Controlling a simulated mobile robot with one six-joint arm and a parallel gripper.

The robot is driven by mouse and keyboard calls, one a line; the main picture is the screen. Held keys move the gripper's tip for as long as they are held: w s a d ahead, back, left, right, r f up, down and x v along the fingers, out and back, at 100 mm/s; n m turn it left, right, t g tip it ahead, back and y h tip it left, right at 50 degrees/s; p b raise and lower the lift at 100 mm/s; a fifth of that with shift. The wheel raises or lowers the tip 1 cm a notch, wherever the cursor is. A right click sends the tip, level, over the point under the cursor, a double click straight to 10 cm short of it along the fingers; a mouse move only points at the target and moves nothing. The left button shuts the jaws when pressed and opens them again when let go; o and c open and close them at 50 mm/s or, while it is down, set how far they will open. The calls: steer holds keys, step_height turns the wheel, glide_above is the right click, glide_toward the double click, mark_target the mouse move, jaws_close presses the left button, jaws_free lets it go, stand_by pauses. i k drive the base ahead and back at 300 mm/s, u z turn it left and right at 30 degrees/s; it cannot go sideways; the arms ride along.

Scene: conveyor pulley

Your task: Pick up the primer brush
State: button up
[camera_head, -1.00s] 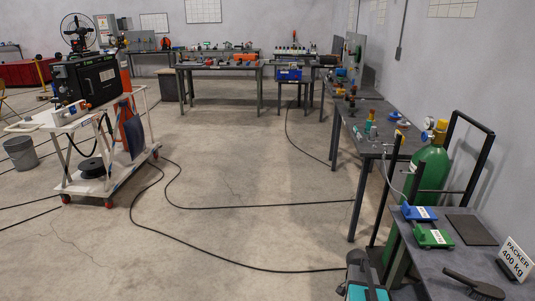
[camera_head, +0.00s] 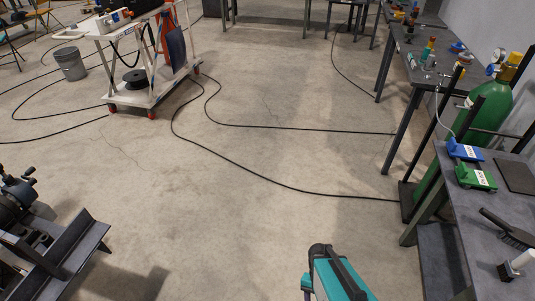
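A black brush (camera_head: 508,229) with a long handle and dark bristles lies on the grey bench (camera_head: 470,245) at the right. Nearer to me on the same bench is a small item with a white upright handle and a dark block-like end (camera_head: 517,264), which may also be a brush. I cannot tell which of the two is the primer brush. My gripper does not show clearly. A teal and black part at the bottom centre may be my arm.
Blue and green labelled blocks (camera_head: 466,151) and a dark plate lie on the bench. A green gas cylinder (camera_head: 485,108) stands behind it. Dark steel machinery (camera_head: 50,245) is at lower left, a white cart (camera_head: 150,92) at upper left. Black cables cross the open floor.

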mark_target(509, 270)
steer(key=u, duration=1.45)
steer(key=k, duration=0.1)
steer(key=z, duration=3.2)
steer(key=k, duration=0.5)
steer(key=z, duration=0.1)
steer(key=i, duration=0.45)
steer(key=z, duration=0.1)
